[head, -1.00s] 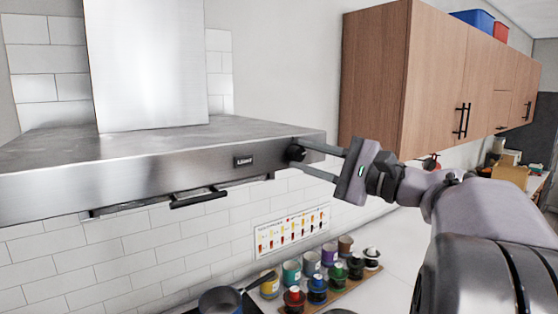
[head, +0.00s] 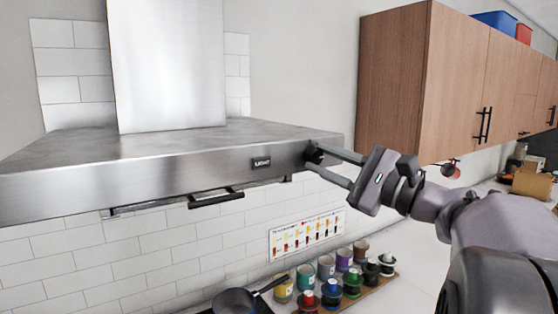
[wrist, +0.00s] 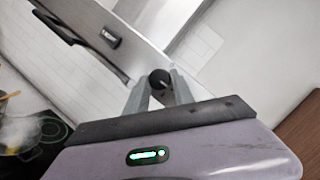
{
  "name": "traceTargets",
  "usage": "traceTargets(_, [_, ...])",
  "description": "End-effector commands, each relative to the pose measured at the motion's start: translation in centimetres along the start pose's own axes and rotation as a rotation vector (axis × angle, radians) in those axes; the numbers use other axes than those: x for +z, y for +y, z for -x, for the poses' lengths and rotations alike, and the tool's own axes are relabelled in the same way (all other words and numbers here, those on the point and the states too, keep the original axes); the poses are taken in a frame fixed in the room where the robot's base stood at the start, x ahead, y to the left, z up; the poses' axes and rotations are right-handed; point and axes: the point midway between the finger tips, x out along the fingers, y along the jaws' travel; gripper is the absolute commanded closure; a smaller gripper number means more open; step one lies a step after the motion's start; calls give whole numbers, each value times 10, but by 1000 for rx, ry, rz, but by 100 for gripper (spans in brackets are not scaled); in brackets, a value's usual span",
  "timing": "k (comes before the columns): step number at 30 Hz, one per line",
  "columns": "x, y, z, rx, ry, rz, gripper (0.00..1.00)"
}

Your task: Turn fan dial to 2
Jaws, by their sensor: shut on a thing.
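The fan dial (head: 312,154) is a small dark round knob on the front face of the steel range hood (head: 190,170), near its right end. My gripper (head: 318,158) reaches in from the right, with its two fingers shut on the dial. In the wrist view the black dial (wrist: 160,78) sits between the two grey fingertips (wrist: 160,86). A small dark display (head: 261,163) is on the hood left of the dial, but its text is too small to read. The number the dial points to cannot be made out.
Wooden wall cabinets (head: 445,80) hang to the right, behind my arm. Below the hood are a pan (head: 235,300) and several paint-like pots (head: 352,284) on a board. A black handle (head: 216,198) juts out under the hood. A chart (head: 306,235) hangs on the tiled wall.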

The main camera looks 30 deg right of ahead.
Motion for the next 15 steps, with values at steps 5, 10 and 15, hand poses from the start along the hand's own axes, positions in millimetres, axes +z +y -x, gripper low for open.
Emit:
traceTargets(5, [0, 0, 0, 1, 0, 0, 49])
traceTargets(10, [0, 0, 0, 1, 0, 0, 49])
traceTargets(15, [-1, 0, 5, 0, 1, 0, 49])
